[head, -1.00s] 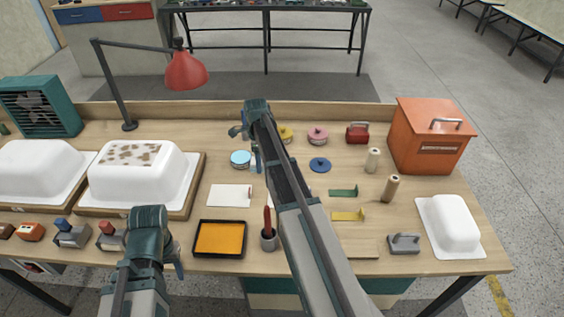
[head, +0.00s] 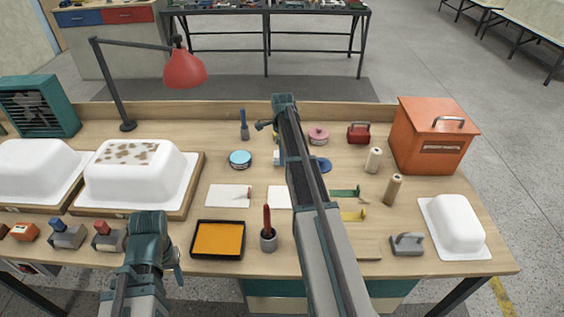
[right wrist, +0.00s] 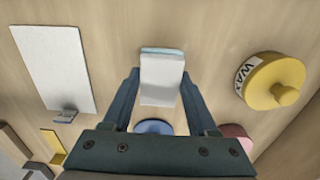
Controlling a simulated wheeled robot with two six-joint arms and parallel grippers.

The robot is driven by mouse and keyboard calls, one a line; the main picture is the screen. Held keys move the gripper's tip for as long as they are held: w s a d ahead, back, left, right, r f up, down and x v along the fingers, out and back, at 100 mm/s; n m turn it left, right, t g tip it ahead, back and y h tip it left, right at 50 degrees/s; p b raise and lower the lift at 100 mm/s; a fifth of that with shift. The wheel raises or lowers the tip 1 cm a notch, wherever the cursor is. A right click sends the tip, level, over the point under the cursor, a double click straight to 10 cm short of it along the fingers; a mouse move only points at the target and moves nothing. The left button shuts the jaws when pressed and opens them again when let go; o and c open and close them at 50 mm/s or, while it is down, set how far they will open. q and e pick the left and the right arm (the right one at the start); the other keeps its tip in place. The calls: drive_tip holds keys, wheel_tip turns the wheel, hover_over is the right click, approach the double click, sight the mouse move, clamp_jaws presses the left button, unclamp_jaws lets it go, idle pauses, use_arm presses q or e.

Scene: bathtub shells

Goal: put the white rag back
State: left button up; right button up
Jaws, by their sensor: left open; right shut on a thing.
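The white rag, a small pale block-like piece with a pale teal edge, is between the fingers of my right gripper (right wrist: 162,84) in the right wrist view (right wrist: 162,72). The fingers press on its two sides. In the head view the rag (head: 277,158) shows beside my right arm, over the table middle; the arm hides part of it. From these views I cannot tell its height above the wood. My left gripper (head: 177,264) is open and empty at the table's front edge, left of the orange tray.
A yellow wax tin (right wrist: 274,80) lies beside the rag. Bathtub shells (head: 136,174) stand left; an orange box (head: 432,138) right.

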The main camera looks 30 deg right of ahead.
use_arm(q)
drive_tip(key=shift+f+b, duration=0.35)
drive_tip(key=shift+f, duration=0.55)
use_arm(e)
drive_tip(key=shift+f, duration=0.9)
drive_tip(key=shift+f, duration=0.15)
use_arm(q)
drive_tip(key=shift+f, duration=0.1)
use_arm(e)
drive_tip(key=o, duration=1.2)
use_arm(q)
wheel_tip(320, 180, up, 12)
drive_tip(key=p, duration=1.2)
use_arm(e)
wheel_tip(320, 180, up, 12)
drive_tip(key=shift+r, duration=0.2)
